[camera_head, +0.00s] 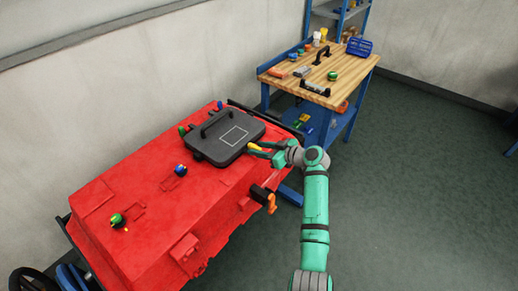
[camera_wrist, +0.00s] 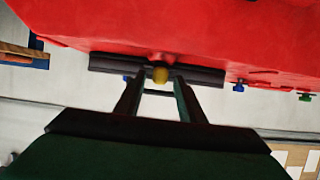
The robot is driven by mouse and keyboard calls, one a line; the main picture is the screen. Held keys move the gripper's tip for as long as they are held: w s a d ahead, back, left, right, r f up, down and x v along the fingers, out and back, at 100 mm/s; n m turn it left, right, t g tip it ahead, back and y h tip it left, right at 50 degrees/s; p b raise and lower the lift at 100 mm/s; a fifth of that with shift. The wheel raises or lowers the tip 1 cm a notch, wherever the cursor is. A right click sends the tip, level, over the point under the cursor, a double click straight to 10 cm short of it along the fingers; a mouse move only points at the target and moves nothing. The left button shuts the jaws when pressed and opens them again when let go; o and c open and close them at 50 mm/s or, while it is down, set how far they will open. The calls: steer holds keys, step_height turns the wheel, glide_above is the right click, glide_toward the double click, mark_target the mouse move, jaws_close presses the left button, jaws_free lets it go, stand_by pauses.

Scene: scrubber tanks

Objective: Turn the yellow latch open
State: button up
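The yellow latch (camera_head: 254,147) sits at the front edge of a black lid (camera_head: 224,136) on the red machine (camera_head: 130,190). My gripper (camera_head: 261,151) is right at the latch, reaching in from the right. In the wrist view the latch shows as a rounded yellow knob (camera_wrist: 160,75) against the dark lid edge (camera_wrist: 110,64). My two fingers (camera_wrist: 158,84) stand apart, one on each side of the knob, with a gap between them. I cannot tell whether either finger touches it. The latch's far side is hidden.
An orange-handled black fitting (camera_head: 270,201) sticks out of the machine's front, near my arm. Blue (camera_head: 181,170) and green (camera_head: 116,219) knobs stand on its top. A wooden workbench (camera_head: 340,92) with tools stands behind. The floor at right is clear.

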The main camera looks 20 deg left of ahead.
steer(key=shift+w+a+f, duration=0.1)
steer(key=shift+w+a, duration=0.1)
steer(key=shift+a, duration=0.2)
jaws_close()
